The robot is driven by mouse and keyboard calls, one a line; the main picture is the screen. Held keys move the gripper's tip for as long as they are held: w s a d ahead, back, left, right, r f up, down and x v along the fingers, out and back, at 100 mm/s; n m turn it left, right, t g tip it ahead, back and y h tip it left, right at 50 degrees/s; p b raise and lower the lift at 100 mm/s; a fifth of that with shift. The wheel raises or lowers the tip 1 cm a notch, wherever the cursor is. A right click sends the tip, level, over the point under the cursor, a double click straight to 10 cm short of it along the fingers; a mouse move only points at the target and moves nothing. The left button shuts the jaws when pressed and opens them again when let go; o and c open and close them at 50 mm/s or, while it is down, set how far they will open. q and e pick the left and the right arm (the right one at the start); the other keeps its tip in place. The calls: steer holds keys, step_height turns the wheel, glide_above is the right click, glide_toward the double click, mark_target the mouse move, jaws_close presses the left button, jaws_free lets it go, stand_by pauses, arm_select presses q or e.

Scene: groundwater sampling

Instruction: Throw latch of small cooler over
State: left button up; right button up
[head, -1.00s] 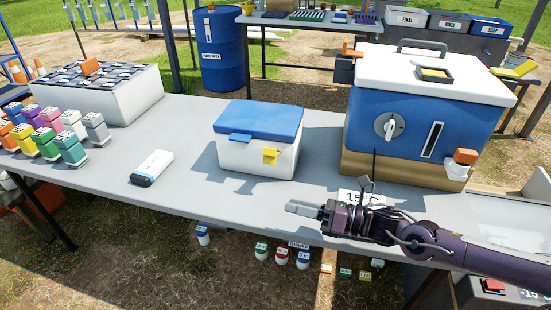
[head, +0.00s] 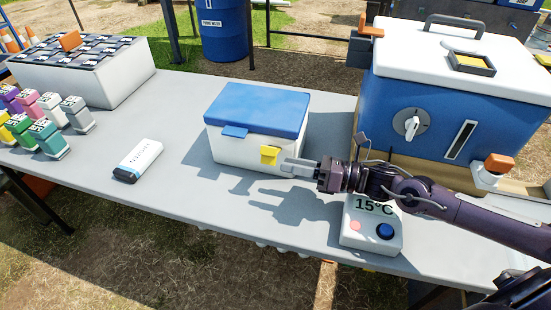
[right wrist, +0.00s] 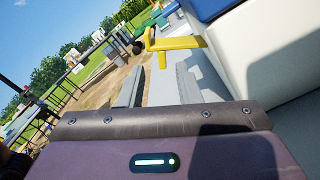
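The small cooler (head: 228,147) stands on the table, with a white body and a shut blue lid (head: 258,108). Its yellow latch (head: 269,155) sticks out from the front face near the right corner, below the lid. In the right wrist view the latch (right wrist: 175,43) is just beyond the fingertips. My right gripper (head: 290,168) is just right of the latch and seems apart from it. Its two fingers stand apart in the right wrist view (right wrist: 157,82), with nothing between them. My left gripper is not in view.
A big blue cooler (head: 450,105) with a white lid stands at right. A 15°C control box (head: 370,228) sits below my right arm. A white handheld device (head: 139,160) and several coloured bottles (head: 50,140) are at left. The table (head: 190,205) before the cooler is clear.

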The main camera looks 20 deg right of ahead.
mark_target(275, 164)
steer(key=x, duration=0.5)
steer(key=shift+d+f, duration=0.1)
steer(key=shift+d, duration=0.05)
jaws_close()
